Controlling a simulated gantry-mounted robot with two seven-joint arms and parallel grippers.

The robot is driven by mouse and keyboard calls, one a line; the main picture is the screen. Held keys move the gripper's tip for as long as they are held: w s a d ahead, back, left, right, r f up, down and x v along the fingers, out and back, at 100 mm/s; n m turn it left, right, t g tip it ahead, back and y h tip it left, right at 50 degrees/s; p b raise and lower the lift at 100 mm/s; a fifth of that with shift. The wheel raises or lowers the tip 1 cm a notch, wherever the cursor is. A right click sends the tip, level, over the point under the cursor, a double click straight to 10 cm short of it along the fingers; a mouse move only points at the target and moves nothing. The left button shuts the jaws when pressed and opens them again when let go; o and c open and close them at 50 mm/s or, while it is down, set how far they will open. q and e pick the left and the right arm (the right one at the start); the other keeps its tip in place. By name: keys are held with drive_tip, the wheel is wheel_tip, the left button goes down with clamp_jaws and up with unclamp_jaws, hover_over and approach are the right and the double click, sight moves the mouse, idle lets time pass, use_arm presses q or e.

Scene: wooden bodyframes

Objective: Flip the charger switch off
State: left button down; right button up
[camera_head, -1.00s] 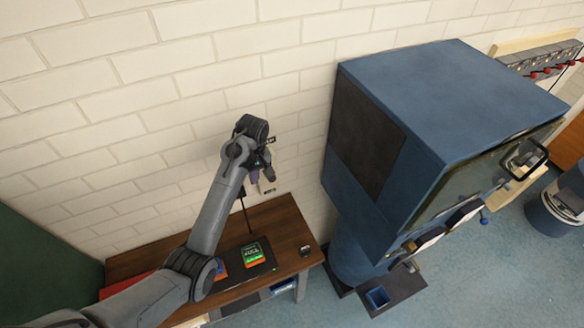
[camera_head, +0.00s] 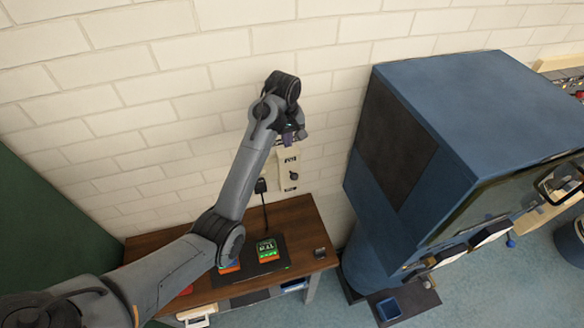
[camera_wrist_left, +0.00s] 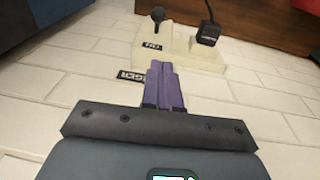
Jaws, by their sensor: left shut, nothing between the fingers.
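The charger switch is a black knob on a cream wall box (camera_head: 283,181). The knob (camera_head: 293,175) shows in the head view, and the knob (camera_wrist_left: 157,17) also shows in the left wrist view, with a small dark label beside it. A black plug (camera_head: 260,186) with a cable sits in the box beside the switch; the plug (camera_wrist_left: 207,34) shows in the wrist view too. My left gripper (camera_head: 292,138) is above the box near the wall. Its purple fingers (camera_wrist_left: 160,68) are shut and empty, pointing at the box, apart from the knob. Contact with the box cannot be told. My right gripper is not visible.
A large blue machine (camera_head: 470,110) stands to the right. The brick wall is clear left of my arm.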

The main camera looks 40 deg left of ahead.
use_arm(q)
drive_tip(key=f, duration=0.2)
drive_tip(key=p, duration=0.3)
approach(292, 174)
drive_tip(key=f, duration=0.1)
drive_tip(key=w+a+f, duration=0.1)
drive_tip(key=f, duration=0.3)
drive_tip(key=shift+w+a, duration=0.15)
drive_tip(key=shift+d+f, duration=0.3)
drive_tip(key=shift+f, duration=0.4)
